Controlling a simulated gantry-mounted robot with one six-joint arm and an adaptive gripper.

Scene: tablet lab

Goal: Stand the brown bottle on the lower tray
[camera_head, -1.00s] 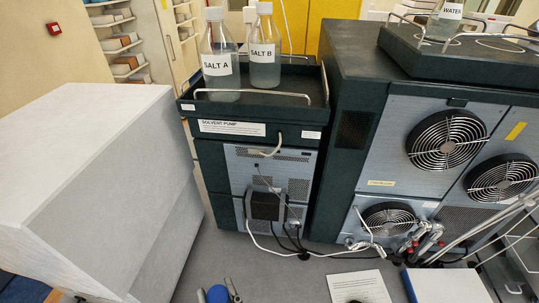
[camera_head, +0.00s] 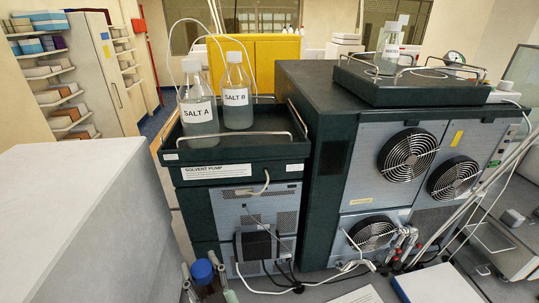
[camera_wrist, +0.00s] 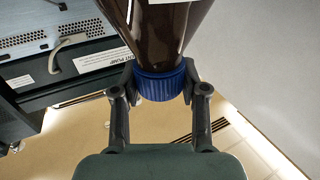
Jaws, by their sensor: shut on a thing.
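The brown bottle (camera_wrist: 157,38) has a ribbed blue cap (camera_wrist: 161,84) and part of a white label. My gripper (camera_wrist: 160,88) is shut on it, with one finger on each side at the cap and neck. In the head view the blue cap (camera_head: 202,271) shows at the bottom edge between my fingers; most of the bottle is cut off there. The lower tray (camera_head: 238,152) is the dark railed one on top of the solvent pump. My gripper is in front of the pump and below the tray's height in the picture. Its base is out of view.
Clear bottles SALT A (camera_head: 198,118) and SALT B (camera_head: 237,98) stand at the tray's left and middle; its right part is bare. A metal rail (camera_head: 235,136) runs along its front. A higher tray (camera_head: 400,90) holds the WATER bottle (camera_head: 392,45). A pale box (camera_head: 75,220) stands left.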

